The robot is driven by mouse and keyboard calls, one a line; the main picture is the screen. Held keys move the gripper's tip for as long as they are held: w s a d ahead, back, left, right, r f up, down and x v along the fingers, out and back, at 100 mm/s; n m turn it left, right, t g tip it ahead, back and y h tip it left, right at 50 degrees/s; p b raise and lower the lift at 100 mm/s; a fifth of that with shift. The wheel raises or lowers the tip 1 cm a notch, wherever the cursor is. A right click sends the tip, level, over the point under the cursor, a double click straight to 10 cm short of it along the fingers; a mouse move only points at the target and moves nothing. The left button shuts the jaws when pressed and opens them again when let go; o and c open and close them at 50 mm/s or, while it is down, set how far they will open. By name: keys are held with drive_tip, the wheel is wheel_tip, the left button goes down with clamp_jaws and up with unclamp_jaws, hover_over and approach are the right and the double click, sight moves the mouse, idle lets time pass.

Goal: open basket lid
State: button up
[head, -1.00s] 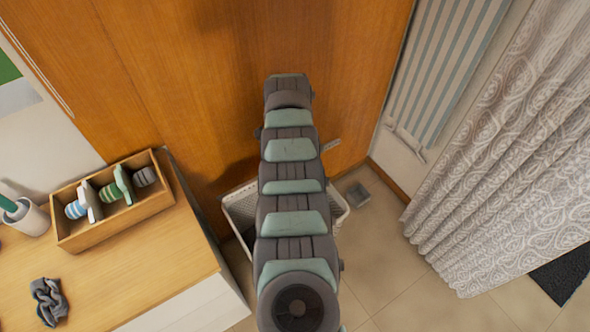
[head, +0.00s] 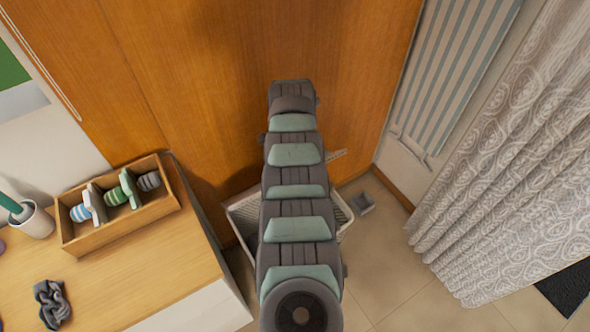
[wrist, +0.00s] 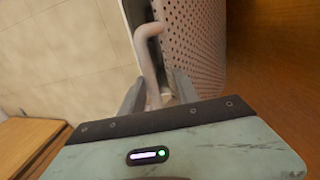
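A white basket (head: 241,216) stands on the floor against the wooden panel, mostly hidden behind my arm in the head view. Its top looks at least partly uncovered. A pale curved handle (wrist: 149,62) passes between the fingers of my gripper (wrist: 158,85). The fingers stand wider apart than the handle.
A wooden counter (head: 150,285) with an organizer box (head: 112,226), a cup (head: 34,222) and a dark cloth (head: 50,303) is at left. The wooden panel (head: 270,40) is close behind the basket. A grey curtain (head: 500,180) hangs at right.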

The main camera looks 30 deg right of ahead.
drive_tip(key=shift+r, duration=0.1)
wheel_tip(320, 180, up, 11)
drive_tip(key=shift+w, duration=0.35)
idle(0.5)
